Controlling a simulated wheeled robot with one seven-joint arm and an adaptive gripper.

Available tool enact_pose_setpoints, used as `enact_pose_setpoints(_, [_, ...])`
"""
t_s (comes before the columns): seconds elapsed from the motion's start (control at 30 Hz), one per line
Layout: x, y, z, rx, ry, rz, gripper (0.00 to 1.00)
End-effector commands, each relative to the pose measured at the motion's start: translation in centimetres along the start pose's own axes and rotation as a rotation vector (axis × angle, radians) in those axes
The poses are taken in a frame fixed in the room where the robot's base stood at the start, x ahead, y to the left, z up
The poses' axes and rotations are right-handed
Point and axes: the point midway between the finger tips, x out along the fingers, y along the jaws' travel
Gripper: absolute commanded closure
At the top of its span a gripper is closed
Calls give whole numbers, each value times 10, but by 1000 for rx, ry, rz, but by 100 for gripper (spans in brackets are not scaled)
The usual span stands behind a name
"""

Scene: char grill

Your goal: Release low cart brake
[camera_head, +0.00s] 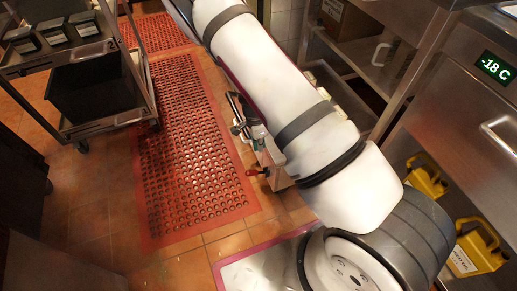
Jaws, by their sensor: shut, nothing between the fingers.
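A small red lever (257,172), which looks like the brake, sticks out to the left at floor height beside the red mat. It sits at the low end of a metal frame (271,157), which seems to be the low cart; my white arm hides most of it. My gripper (239,127) shows in part as dark and silver pieces at the arm's left edge, shut and empty. It appears above the red lever in the picture, apart from it. The lever's exact position and the gripper's depth are hard to tell.
A wheeled cart (104,128) with a black bin (95,92) stands at the upper left. A perforated red mat (185,150) covers the floor. A steel cabinet with a -18 C display (496,68) and yellow containers (478,247) are at the right. Tiled floor lies free at lower left.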

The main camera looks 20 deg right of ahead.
Motion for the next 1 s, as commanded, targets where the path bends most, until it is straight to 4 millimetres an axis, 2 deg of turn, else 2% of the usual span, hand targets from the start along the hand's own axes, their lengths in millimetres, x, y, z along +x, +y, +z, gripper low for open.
enact_pose_setpoints(0.03, [14,0,0,2,0,2,100])
enact_pose_setpoints(0.3, [67,0,0,1,1,1,100])
enact_pose_setpoints(0.37, [78,0,0,2,0,2,100])
enact_pose_setpoints(0.5, [94,3,12,-1,0,0,100])
enact_pose_setpoints(0.7, [106,5,20,0,1,0,100])
enact_pose_setpoints(1.0, [107,5,22,0,0,-1,100])
